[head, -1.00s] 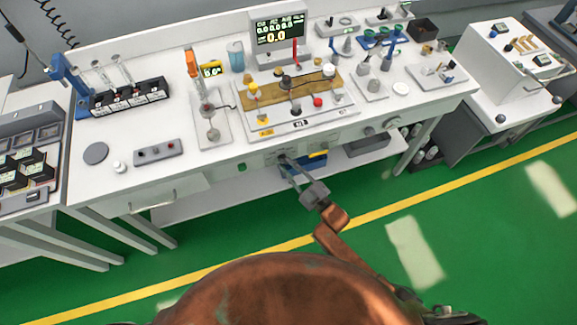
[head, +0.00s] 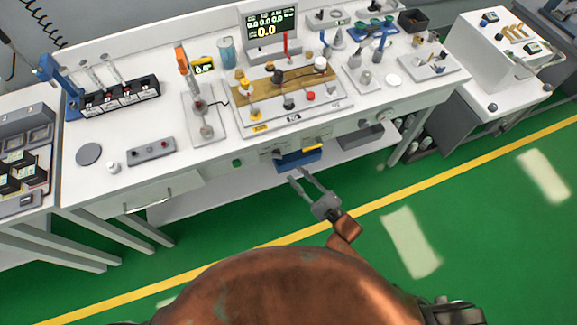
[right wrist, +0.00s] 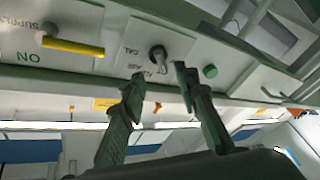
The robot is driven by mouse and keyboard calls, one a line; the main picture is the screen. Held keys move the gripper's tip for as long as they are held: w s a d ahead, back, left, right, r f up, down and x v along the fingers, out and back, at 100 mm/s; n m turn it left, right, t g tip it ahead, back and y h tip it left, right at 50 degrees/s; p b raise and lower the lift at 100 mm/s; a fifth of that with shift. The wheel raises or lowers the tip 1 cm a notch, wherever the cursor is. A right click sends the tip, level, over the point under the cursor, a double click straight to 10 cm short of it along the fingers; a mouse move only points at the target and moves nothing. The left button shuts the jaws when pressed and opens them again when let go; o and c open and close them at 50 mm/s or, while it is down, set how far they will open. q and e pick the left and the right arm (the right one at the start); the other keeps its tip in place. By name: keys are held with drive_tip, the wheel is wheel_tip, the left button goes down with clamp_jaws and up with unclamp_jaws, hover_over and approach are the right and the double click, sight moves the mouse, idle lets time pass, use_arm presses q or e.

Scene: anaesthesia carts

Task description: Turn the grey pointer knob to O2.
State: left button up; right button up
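The grey pointer knob (right wrist: 158,56) is on the white front panel of the bench, shown upside down in the right wrist view. Its pale pointer slants downward there, near labels that seem to read CAL and AIR; I cannot make out O2. In the head view the knob (head: 277,152) is small, on the bench's front face. My right gripper (head: 299,177) is open and empty, in front of and apart from the panel. In the right wrist view the fingertips (right wrist: 160,79) are spread, with the knob beyond the gap between them. I see no left gripper.
A green button (right wrist: 210,71) sits beside the knob, and a yellow handle (right wrist: 73,47) marked SUPPLY and ON is on its other side. A blue bin (head: 298,160) is under the panel. The bench top (head: 130,182) holds much equipment. The green floor before the bench is clear.

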drive_tip(key=v, duration=0.3)
drive_tip(key=shift+s+d, duration=0.2)
drive_tip(key=shift+s, duration=0.1)
drive_tip(key=shift+f, duration=0.1)
